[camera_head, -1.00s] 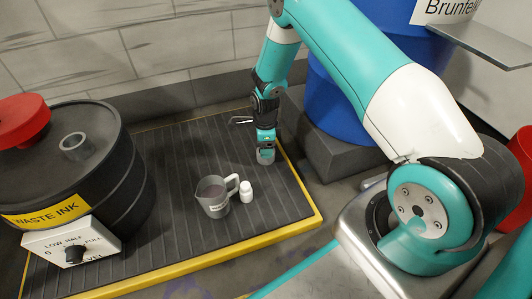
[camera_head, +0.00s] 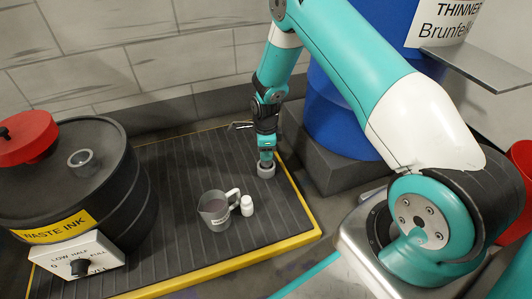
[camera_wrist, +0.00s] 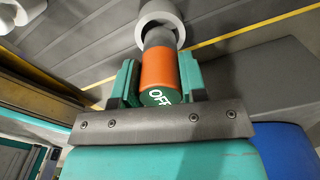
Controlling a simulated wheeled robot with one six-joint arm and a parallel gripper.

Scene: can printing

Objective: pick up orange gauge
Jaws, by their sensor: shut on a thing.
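The orange gauge (camera_wrist: 158,67) is a short cylinder with a green end marked "OFF" in the wrist view. Its far end is dark and leads to a pale grey ring-shaped piece (camera_wrist: 140,36). My gripper (camera_wrist: 158,80) has a teal finger on each side of the gauge and is shut on it. In the head view my gripper (camera_head: 265,152) points down at the right part of the dark ribbed mat, with the grey piece (camera_head: 266,171) just below it. The gauge's orange body is hidden there. I cannot tell whether the grey piece touches the mat.
A grey jug (camera_head: 216,208) and a small white bottle (camera_head: 247,206) stand on the yellow-edged mat (camera_head: 180,165). The black waste ink drum (camera_head: 130,190) is at left. A blue drum (camera_head: 335,115) on a dark block (camera_head: 335,168) is at right. Mat space behind the jug is free.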

